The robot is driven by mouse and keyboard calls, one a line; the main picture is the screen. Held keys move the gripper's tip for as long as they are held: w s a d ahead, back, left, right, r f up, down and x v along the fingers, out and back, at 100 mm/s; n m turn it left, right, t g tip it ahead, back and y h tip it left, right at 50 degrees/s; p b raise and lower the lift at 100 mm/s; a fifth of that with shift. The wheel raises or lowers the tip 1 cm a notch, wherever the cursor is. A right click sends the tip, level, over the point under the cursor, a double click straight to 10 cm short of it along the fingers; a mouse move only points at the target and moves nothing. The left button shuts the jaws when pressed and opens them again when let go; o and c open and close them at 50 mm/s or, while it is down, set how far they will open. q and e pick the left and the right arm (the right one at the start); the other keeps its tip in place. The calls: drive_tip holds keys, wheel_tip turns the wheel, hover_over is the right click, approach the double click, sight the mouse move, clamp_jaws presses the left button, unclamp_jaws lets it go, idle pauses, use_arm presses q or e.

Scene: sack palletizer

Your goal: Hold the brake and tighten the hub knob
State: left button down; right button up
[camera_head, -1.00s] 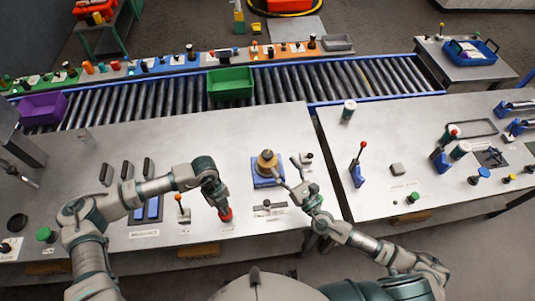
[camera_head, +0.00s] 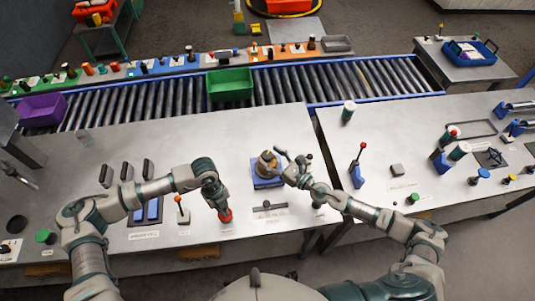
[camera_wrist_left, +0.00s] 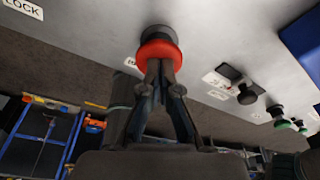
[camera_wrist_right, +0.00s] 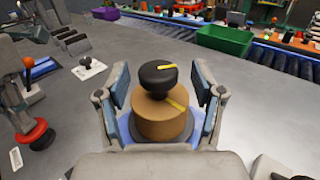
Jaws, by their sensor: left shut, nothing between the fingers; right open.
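The hub knob (camera_wrist_right: 157,76) is black with a yellow mark. It sits on a tan round hub (camera_wrist_right: 160,118), which has its own yellow mark and stands on a blue base (camera_head: 268,183). My right gripper (camera_wrist_right: 160,82) is open, with one finger on each side of the knob and hub; the fingers look apart from them. A red button (camera_wrist_left: 160,52) with a dark grey base, apparently the brake, is in the left wrist view. My left gripper (camera_wrist_left: 160,70) is shut with its fingertips against the red button. In the head view that gripper (camera_head: 222,207) hides part of it.
A small orange-topped lever (camera_head: 180,202) stands left of the red button. A dark bar-shaped fixture (camera_head: 269,208) lies in front of the blue base. A red-knobbed lever (camera_head: 358,165) stands on the right table. A roller conveyor with a green bin (camera_head: 230,86) runs behind.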

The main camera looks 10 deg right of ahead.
drive_tip(key=shift+x, duration=0.9)
drive_tip(key=c, duration=1.2)
drive_tip(key=shift+o, duration=0.2)
